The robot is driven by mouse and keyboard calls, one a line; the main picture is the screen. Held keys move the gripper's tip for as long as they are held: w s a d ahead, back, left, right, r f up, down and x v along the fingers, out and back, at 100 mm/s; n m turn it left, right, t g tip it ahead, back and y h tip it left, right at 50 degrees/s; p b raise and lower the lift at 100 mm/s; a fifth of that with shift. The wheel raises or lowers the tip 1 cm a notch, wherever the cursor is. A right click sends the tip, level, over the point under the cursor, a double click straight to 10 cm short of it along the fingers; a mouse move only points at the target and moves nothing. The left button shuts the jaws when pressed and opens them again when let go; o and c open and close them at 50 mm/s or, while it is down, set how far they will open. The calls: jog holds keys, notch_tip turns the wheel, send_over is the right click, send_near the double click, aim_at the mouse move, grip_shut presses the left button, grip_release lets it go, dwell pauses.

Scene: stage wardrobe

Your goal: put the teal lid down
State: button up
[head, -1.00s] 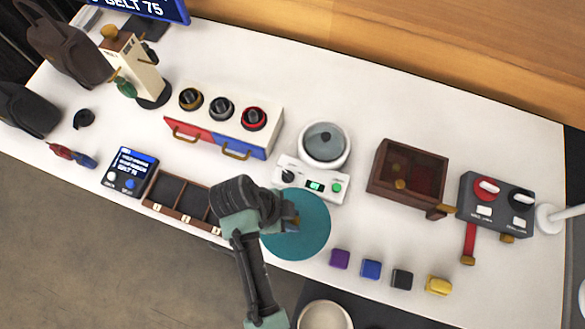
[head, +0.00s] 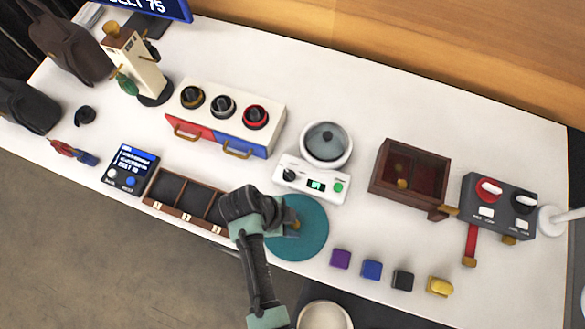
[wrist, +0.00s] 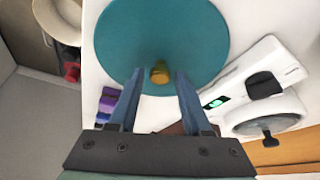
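The teal lid (head: 311,242) is a flat round disc with a brass knob, lying on the white table near its front edge in the head view. It also fills the upper middle of the wrist view (wrist: 150,30), with its knob (wrist: 160,72) upward. My gripper (head: 284,222) is at the left part of the lid in the head view and covers some of it. In the wrist view my gripper (wrist: 158,82) is open, with one blue-grey finger on each side of the knob and clear gaps to it. The fingertips appear just short of the knob.
A divided wooden tray (head: 180,200) lies to the left. Purple (head: 340,258), blue (head: 371,270), black and yellow blocks sit to the right. A cream pot (head: 325,315) stands in front.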

jog(key=shift+o, duration=0.6)
